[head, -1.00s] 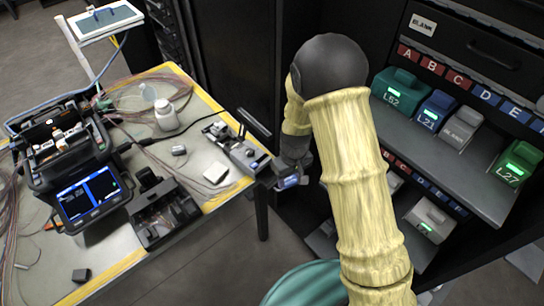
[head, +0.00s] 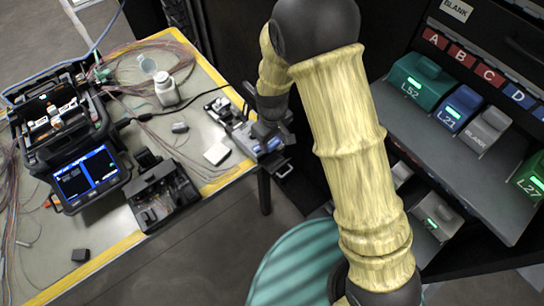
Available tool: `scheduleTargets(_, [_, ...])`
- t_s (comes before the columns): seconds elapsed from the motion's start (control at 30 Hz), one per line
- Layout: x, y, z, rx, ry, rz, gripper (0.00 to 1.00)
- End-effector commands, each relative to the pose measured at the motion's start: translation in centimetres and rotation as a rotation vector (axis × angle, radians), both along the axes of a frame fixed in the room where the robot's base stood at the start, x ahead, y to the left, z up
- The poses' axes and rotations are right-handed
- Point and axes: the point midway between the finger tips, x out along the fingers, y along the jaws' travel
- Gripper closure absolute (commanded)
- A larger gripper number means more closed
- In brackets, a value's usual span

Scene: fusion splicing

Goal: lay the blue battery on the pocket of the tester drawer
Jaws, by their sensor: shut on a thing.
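My gripper (head: 266,122) is shut on the blue battery (head: 265,131), at the right edge of the workbench. The battery is small and partly hidden by the gripper and arm. The tester (head: 232,122), a grey device, sits on the bench's right edge, just left of the gripper. Its drawer (head: 283,168) appears to stick out past the bench edge, just below the battery. The pocket is too small and too covered to see clearly. I cannot tell whether the battery touches the drawer.
The bench (head: 196,137) also holds a fusion splicer (head: 88,175), a black tray (head: 160,194), a white bottle (head: 166,90) and a white block (head: 217,154). A rack shelf (head: 420,128) with green, blue and grey batteries stands right. A teal round thing (head: 295,262) is below my arm.

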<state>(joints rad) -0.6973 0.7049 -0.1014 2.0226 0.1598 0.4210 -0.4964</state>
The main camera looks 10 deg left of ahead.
Motion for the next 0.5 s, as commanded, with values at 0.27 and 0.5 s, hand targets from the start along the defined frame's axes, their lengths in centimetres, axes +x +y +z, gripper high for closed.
scheduleTargets(0.27, [0.0, -0.2, -4.4, -0.002, 0.003, -0.004, 0.77])
scheduleTargets(0.5, [0.1, -0.1, -4.7, 0.001, -0.001, -0.003, 0.77])
